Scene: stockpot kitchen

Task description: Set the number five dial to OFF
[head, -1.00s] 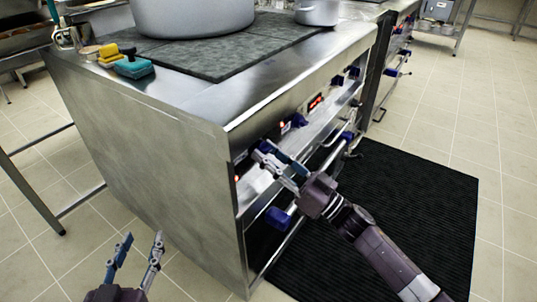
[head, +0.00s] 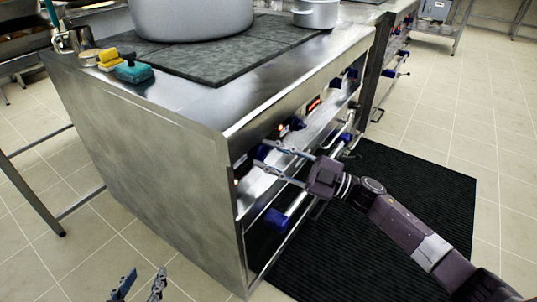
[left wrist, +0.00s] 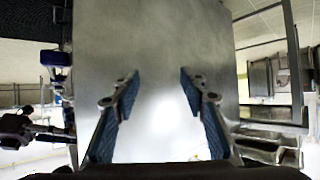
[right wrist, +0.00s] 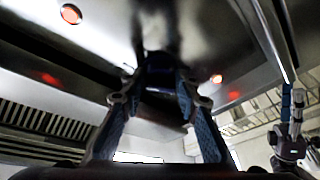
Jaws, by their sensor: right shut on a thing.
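A dark blue dial (head: 262,152) is on the front panel of the stove (head: 255,133), near its near corner. My right gripper (head: 266,157) reaches it from the right, with one finger on each side. In the right wrist view the dial (right wrist: 161,82) sits dark between the fingertips, which are shut on it. Its number and pointer mark cannot be read. My left gripper (head: 139,283) is open and empty at the bottom of the head view. In the left wrist view its fingers (left wrist: 160,85) are spread before the stove's bare steel side.
A large pot (head: 190,15) and a smaller pot (head: 316,12) stand on the stove top. Sponges (head: 132,71) lie at its left edge. A rail with a blue end (head: 277,219) runs below the panel. A black mat (head: 400,200) covers the floor on the right.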

